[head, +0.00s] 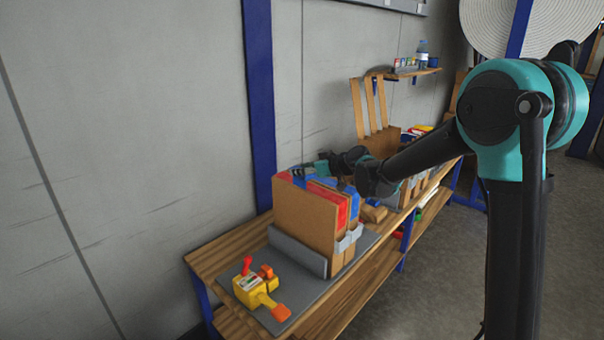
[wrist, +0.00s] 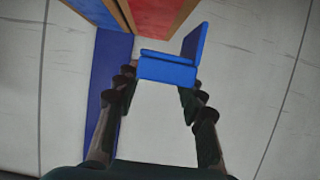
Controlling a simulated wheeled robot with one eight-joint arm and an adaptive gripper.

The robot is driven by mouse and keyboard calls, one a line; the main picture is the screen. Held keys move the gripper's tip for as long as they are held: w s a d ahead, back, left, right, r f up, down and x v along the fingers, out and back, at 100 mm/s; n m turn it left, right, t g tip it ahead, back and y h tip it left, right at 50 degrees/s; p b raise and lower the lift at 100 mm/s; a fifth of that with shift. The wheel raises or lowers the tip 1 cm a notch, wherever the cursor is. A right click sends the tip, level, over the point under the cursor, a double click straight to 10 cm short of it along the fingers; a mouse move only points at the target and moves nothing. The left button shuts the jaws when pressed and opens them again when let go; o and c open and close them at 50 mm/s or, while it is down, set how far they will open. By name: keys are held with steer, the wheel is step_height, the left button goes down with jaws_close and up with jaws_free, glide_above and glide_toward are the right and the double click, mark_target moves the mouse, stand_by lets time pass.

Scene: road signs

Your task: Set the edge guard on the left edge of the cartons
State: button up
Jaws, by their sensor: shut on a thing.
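My gripper (wrist: 158,80) is shut on a blue L-shaped edge guard (wrist: 168,70), seen between the fingertips in the wrist view. The cartons (head: 303,218) stand upright on the bench in the head view, brown with red faces. Their brown and red sides (wrist: 158,14) show at the top of the wrist view, close to the guard. In the head view my gripper (head: 318,168) is at the top of the cartons, on their far side. The held guard is hard to separate there from other blue pieces. Whether it touches the cartons cannot be told.
A yellow tool with red and orange handles (head: 255,286) lies on the grey mat (head: 312,303) in front of the cartons. A grey low fence (head: 296,252) stands against them. A blue post (head: 259,100) rises behind. More boxes stand further along the bench.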

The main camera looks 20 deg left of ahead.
steer(key=shift+f, duration=0.6)
steer(key=shift+f, duration=0.1)
steer(key=shift+f, duration=0.35)
steer(key=shift+f, duration=0.2)
steer(key=o, duration=1.1)
steer(key=shift+o, duration=0.2)
steer(key=shift+r, duration=0.2)
steer(key=v, duration=1.2)
steer(key=shift+r, duration=0.45)
